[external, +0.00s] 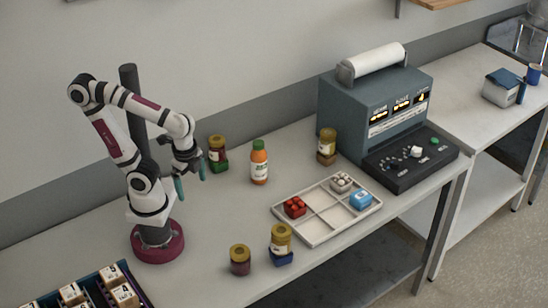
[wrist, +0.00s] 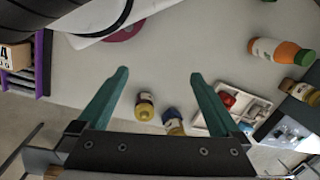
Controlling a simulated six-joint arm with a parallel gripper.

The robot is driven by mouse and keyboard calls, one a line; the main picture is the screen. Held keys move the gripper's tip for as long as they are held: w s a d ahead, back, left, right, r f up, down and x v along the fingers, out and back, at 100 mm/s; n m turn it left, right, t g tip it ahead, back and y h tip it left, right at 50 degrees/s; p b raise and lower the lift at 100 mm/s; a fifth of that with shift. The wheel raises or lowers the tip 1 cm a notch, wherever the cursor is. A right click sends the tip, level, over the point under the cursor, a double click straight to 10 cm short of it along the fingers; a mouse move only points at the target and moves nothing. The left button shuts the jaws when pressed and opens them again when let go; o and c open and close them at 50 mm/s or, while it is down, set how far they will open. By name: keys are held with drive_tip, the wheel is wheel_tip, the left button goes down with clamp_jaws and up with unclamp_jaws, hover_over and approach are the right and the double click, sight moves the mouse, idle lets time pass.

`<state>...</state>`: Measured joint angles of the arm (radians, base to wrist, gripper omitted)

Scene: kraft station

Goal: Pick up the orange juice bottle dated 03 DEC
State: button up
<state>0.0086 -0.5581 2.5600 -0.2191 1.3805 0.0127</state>
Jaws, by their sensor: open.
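The orange juice bottle (external: 259,167) stands upright on the table, with a green cap and a white label; the date on it is too small to read. In the wrist view the bottle (wrist: 278,50) shows at the upper right, outside the fingers. My gripper (external: 190,178) is open and empty, raised above the table to the left of the bottle and apart from it. Its two teal fingers (wrist: 158,76) stand wide apart in the wrist view, with bare table between them.
A yellow-lidded jar (external: 218,154) stands left of the bottle, and another jar (external: 326,146) right of it. Two jars (external: 240,260) (external: 281,243) stand near the front edge. A divided tray (external: 314,237) holds small blocks. A grey machine (external: 350,115) stands behind. A block box (external: 135,280) is front left.

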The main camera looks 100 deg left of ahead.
idle(0.4)
drive_tip(key=n+t+y, duration=0.4)
drive_tip(key=n+t, duration=0.7)
drive_tip(key=t, duration=0.1)
approach(259, 162)
drive_tip(key=s+a, duration=0.2)
drive_tip(key=s, duration=0.1)
drive_tip(key=x, duration=1.5)
drive_tip(key=shift+w+r, duration=0.15)
drive_tip(key=shift+w, duration=0.35)
clamp_jaws()
